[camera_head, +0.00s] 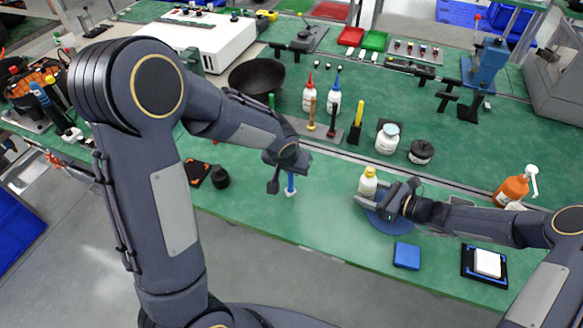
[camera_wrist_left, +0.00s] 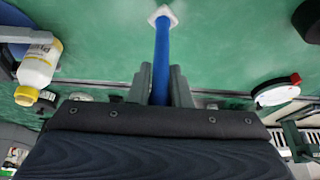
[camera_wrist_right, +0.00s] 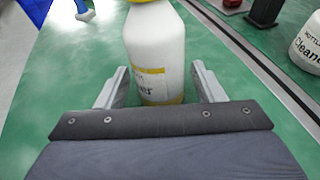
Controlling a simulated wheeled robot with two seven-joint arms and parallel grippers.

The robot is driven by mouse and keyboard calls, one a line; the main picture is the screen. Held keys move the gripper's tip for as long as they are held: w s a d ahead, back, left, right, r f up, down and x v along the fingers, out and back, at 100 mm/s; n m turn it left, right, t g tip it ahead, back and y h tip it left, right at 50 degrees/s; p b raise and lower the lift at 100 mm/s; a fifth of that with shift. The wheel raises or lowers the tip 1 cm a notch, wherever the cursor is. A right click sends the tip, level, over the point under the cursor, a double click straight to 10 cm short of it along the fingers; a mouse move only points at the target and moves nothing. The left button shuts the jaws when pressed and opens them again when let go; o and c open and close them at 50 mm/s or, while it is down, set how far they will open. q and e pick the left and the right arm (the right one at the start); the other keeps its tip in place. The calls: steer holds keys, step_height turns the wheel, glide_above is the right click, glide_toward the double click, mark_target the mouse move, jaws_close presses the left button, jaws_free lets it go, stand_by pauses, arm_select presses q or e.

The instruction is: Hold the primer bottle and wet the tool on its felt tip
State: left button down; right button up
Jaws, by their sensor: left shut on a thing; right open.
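The primer bottle (camera_head: 368,182) is white with a yellow cap and stands upright on the green bench. In the right wrist view the bottle (camera_wrist_right: 157,60) is between the fingers of my right gripper (camera_wrist_right: 158,88), which are open with gaps on both sides. In the head view my right gripper (camera_head: 378,195) reaches it from the right. My left gripper (camera_head: 284,172) is shut on a blue-handled tool (camera_head: 291,183) with a white tip, pointing down. In the left wrist view the tool (camera_wrist_left: 161,50) runs out between the fingertips. The bottle (camera_wrist_left: 38,60) also shows at left there.
A round blue mat (camera_head: 390,225) lies below my right gripper. A blue box (camera_head: 406,256) and a black-framed white pad (camera_head: 487,263) are near the front edge. A white cleaner bottle (camera_head: 387,139) and black jar (camera_head: 421,152) stand behind.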

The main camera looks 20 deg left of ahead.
steer(key=c, duration=0.7)
stand_by(0.9)
